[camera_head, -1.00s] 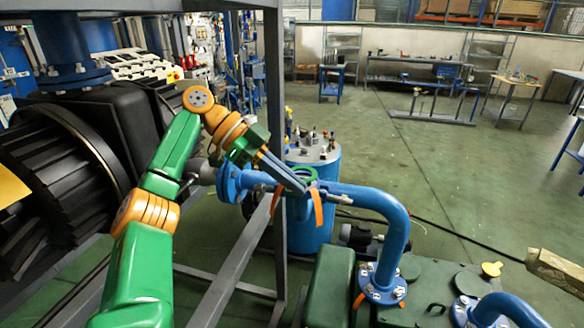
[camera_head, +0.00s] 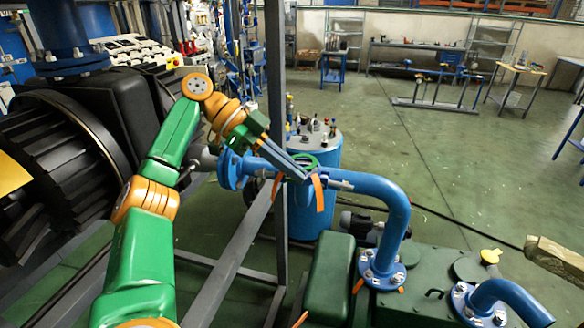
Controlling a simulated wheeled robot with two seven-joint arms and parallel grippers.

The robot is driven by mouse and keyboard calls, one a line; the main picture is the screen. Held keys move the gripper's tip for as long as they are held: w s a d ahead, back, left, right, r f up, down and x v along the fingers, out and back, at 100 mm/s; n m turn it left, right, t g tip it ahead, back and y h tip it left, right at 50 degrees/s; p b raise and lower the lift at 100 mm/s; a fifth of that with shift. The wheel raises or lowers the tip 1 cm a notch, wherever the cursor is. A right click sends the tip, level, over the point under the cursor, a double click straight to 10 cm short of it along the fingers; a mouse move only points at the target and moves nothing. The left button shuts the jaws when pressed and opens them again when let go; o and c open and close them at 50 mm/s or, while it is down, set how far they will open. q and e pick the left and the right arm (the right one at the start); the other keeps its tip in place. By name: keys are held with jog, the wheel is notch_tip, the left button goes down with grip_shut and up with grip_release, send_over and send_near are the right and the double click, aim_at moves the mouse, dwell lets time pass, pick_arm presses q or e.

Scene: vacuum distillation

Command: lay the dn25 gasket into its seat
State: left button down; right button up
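My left gripper (camera_head: 303,177) reaches in from the left, its long grey fingers angled down to the right over the blue pipework. A thin green ring (camera_head: 303,160), which looks like the gasket, shows just behind and above the fingertips. I cannot tell whether the fingers touch it, or whether they are open or shut. A horizontal blue pipe (camera_head: 352,182) with a flange (camera_head: 228,168) at its left end passes behind the fingers. An orange strip (camera_head: 318,194) hangs by the fingertips. The gasket's seat cannot be made out. My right gripper is not in view.
A blue drum (camera_head: 326,215) with small items on its lid stands behind the fingertips. A green pump body (camera_head: 424,270) is below right. A grey frame post (camera_head: 277,110) stands close to my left arm. A ribbed black machine (camera_head: 60,160) is at left. The floor beyond is open.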

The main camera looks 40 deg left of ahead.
pick_arm(q)
jog(key=shift+f+b, duration=0.75)
jog(key=shift+f, duration=0.1)
dwell(0.6)
jog(key=c, duration=1)
grip_release()
notch_tip(320, 180, up, 4)
jog(key=shift+f+p, duration=0.25)
jog(key=shift+p, duration=0.55)
jog(key=s+d+r, duration=0.6)
jog(key=s, duration=0.1)
jog(key=s+d+r+b, duration=0.1)
jog(key=s+d+r, duration=0.2)
jog(key=shift+s+r, duration=0.3)
jog(key=shift+s, duration=0.05)
